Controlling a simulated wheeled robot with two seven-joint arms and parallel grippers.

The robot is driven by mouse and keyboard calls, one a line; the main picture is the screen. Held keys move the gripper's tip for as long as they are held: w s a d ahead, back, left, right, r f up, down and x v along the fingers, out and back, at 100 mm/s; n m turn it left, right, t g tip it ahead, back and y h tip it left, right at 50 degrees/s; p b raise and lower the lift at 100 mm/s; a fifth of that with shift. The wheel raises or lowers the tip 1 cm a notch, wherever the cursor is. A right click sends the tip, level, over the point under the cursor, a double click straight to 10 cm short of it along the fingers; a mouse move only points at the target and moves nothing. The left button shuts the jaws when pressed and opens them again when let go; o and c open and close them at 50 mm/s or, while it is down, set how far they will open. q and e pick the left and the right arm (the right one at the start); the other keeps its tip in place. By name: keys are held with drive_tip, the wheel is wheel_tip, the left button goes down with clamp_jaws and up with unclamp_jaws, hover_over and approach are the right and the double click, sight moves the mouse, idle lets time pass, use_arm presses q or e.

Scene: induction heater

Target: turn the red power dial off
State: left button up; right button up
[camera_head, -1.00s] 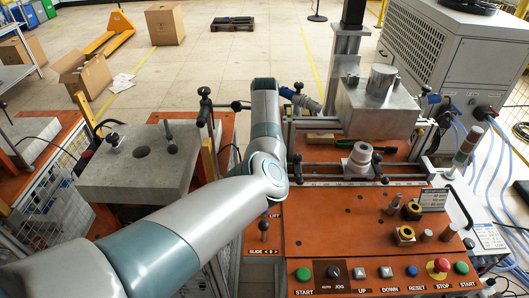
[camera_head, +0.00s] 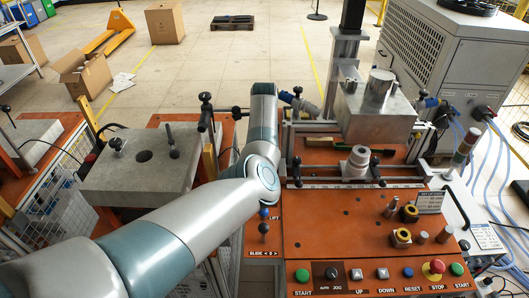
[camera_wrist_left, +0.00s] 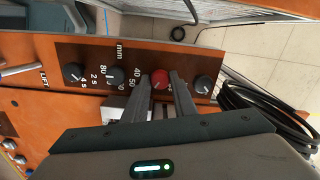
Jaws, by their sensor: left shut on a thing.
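The red power dial (camera_wrist_left: 160,79) is on an orange panel (camera_wrist_left: 120,52) in the left wrist view, in a row with several dark knobs. My left gripper (camera_wrist_left: 159,77) has its two dark fingers on either side of the red dial, shut on it. The fingers hide part of the dial, and I cannot read its setting. In the head view my left arm crosses the left half, and its gripper and the dial cannot be made out. My right gripper is in neither view.
Dark knobs (camera_wrist_left: 116,76) and (camera_wrist_left: 203,84) flank the dial closely. Black cables (camera_wrist_left: 265,115) lie coiled at the right of the wrist view. In the head view, the orange console (camera_head: 345,235) has a lever (camera_head: 264,228) beside my arm and a row of push buttons.

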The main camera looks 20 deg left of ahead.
use_arm(q)
drive_tip(key=n+p, duration=0.2)
drive_tip(key=n, duration=0.1)
drive_tip(key=shift+a+r+n, duration=0.1)
drive_tip(key=shift+n, duration=0.2)
drive_tip(key=shift+n+p, duration=0.6)
drive_tip(key=shift+n, duration=1.4)
drive_tip(key=o, duration=1)
drive_tip(key=shift+o, duration=0.2)
drive_tip(key=shift+m, duration=0.3)
